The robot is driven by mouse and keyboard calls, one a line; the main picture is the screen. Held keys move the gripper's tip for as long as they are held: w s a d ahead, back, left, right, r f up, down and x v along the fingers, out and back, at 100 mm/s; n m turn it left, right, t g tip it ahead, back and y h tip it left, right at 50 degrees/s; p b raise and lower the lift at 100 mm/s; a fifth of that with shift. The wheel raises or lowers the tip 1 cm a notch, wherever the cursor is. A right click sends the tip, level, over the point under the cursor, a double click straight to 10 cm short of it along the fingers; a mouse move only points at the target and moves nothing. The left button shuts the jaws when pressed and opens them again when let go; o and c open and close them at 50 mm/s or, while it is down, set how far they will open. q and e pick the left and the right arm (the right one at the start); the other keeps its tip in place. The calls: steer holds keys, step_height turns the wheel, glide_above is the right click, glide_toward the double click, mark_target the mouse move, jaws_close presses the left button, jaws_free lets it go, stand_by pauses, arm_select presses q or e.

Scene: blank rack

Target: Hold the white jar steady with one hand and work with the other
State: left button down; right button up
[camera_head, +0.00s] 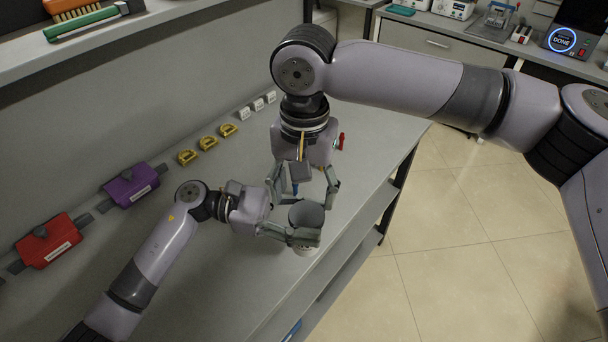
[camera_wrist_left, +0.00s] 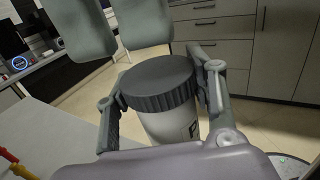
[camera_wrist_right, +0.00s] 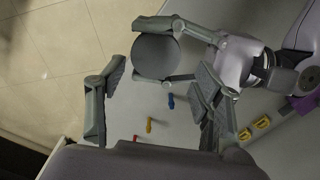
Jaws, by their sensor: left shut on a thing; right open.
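The white jar (camera_head: 305,251) stands upright at the bench's front edge; its round dark grey lid (camera_head: 306,214) is on it. In the left wrist view the ribbed lid (camera_wrist_left: 158,82) sits on the white body (camera_wrist_left: 172,124), which bears partly hidden dark lettering. My left gripper (camera_head: 296,235) is shut on the jar, its fingers on either side. My right gripper (camera_head: 301,196) is open and empty, pointing down just above and behind the lid. In the right wrist view the lid (camera_wrist_right: 156,57) lies off-centre, above the middle between my open right fingers (camera_wrist_right: 160,88).
A purple holder (camera_head: 132,186), a red holder (camera_head: 48,240), yellow clips (camera_head: 208,142) and white blocks (camera_head: 257,104) line the back. Open floor lies right.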

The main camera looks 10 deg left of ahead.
mark_target(303, 214)
steer(key=shift+f, duration=2.4)
steer(key=shift+o, duration=0.3)
steer(key=shift+a, duration=0.1)
steer(key=shift+s+f, duration=0.1)
steer(key=c, duration=1.2)
steer(key=shift+c, duration=0.4)
